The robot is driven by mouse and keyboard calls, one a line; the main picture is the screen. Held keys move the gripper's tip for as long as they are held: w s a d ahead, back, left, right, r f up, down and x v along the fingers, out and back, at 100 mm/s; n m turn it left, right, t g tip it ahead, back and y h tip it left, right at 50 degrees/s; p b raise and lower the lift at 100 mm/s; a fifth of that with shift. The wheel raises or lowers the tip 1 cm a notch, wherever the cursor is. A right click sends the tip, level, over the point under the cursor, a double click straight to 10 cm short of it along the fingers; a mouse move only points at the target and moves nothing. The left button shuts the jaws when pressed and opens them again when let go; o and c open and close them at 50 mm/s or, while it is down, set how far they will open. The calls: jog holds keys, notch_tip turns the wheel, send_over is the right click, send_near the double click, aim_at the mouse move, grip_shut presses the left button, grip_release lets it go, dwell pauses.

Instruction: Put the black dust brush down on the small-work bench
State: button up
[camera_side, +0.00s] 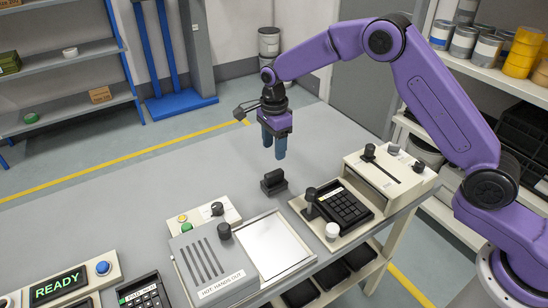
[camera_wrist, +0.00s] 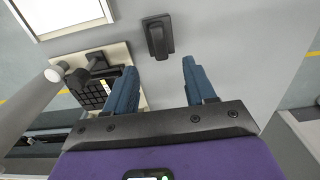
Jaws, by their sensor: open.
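The black dust brush (camera_side: 273,182), a small dark block with a raised grip, rests on the grey bench top (camera_side: 150,190), the small-work bench as far as I can tell. My gripper (camera_side: 274,152) is above and slightly behind it in the side view, fingers pointing down, open and empty. In the wrist view the brush (camera_wrist: 158,37) lies just beyond the gap between the two blue fingers of my gripper (camera_wrist: 159,68), apart from them. Bare bench top (camera_wrist: 235,50) shows to its right.
A black keypad unit (camera_side: 342,204) with a lever stands right of the brush. A white plate (camera_side: 272,246) and a vented "hot" unit (camera_side: 213,268) stand in front. A cream slider box (camera_side: 384,180) is farther right. The bench left of the brush is clear.

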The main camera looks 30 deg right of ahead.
jog(key=shift+r, duration=0.8)
jog(key=s+r+n, duration=0.4)
jog(key=s+n, duration=0.3)
jog(key=s, duration=0.2)
jog(key=s+r+n, duration=0.4)
jog(key=s+n, duration=0.3)
jog(key=s, duration=0.2)
jog(key=s+d+n, duration=0.6)
jog(key=s+n, duration=0.2)
jog(key=s, duration=0.3)
jog(key=s+d+n, duration=0.5)
jog(key=s+n, duration=0.3)
jog(key=s, duration=0.4)
jog(key=shift+d+r+n, duration=0.3)
jog(key=shift+d+r, duration=0.05)
